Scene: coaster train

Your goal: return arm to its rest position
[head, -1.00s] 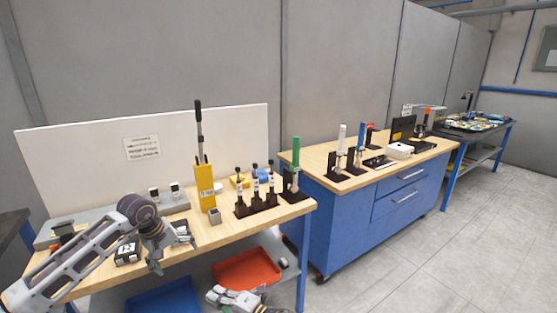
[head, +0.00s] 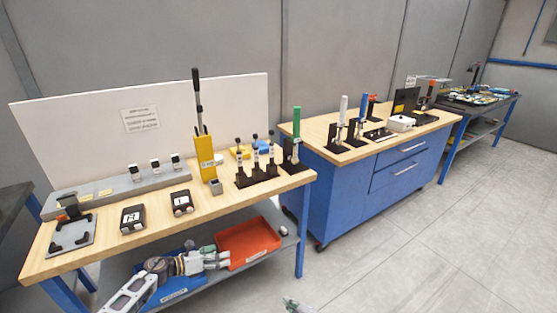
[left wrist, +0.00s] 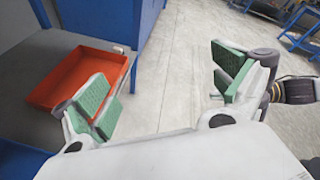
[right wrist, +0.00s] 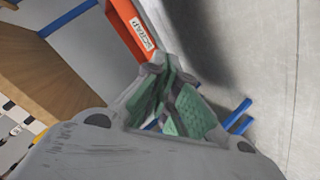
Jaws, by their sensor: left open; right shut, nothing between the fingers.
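My left gripper (head: 212,260) hangs low in front of the wooden table (head: 235,205), with its arm coming in from the bottom left. In the left wrist view its green-padded fingers (left wrist: 163,88) are wide apart with nothing between them. My right gripper (head: 296,304) shows only as a tip at the bottom edge of the head view, over the floor. In the right wrist view its green-padded fingers (right wrist: 170,95) are together and empty. Most of the right arm is out of view.
On the table stand black blocks (head: 133,219), a yellow holder (head: 206,157), and a black fixture on a grey plate (head: 75,236). A red bin (head: 250,240) and a blue bin (head: 178,291) are on the lower shelf near my left gripper. The floor (head: 400,260) at the right is clear.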

